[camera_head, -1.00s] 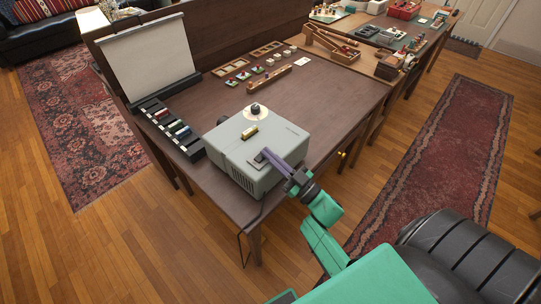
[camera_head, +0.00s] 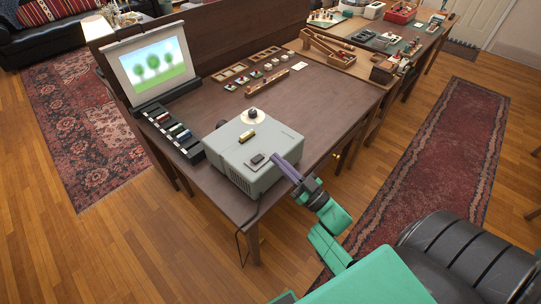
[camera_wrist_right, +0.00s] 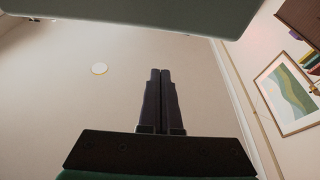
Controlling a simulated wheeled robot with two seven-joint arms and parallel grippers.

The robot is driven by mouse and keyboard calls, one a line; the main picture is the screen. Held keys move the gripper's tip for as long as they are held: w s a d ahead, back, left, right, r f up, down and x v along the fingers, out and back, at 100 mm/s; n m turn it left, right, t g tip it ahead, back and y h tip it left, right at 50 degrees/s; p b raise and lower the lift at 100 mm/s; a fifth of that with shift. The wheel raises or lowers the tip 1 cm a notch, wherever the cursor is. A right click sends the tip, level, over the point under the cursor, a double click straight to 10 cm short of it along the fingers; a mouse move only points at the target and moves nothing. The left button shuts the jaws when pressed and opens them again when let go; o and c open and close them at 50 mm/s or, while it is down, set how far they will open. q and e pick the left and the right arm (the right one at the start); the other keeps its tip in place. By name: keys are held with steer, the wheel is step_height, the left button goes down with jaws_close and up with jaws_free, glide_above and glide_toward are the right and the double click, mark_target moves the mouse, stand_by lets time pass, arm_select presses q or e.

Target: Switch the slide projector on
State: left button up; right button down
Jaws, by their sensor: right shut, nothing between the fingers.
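The grey slide projector (camera_head: 252,150) stands on the near end of the dark wooden table. On its top are a round knob on a pale disc (camera_head: 253,116), a small yellow slide (camera_head: 246,136) and a dark switch (camera_head: 257,159) near the front edge. The screen (camera_head: 152,66) behind shows a lit picture of green trees under a blue sky. My right gripper (camera_head: 275,158) is shut and empty, its tips beside the projector's right edge, just off the switch. In the right wrist view its two fingers (camera_wrist_right: 160,98) lie together. My left gripper is not in view.
A black slide rack (camera_head: 172,133) lies left of the projector. Small slides, wooden frames and a wooden rail (camera_head: 266,83) lie farther back on the table (camera_head: 325,105). The table's right side is bare.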

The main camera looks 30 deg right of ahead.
steer(key=b+v, duration=0.1)
steer(key=v, duration=0.4)
steer(key=shift+f, duration=0.15)
steer(key=shift+a, duration=0.1)
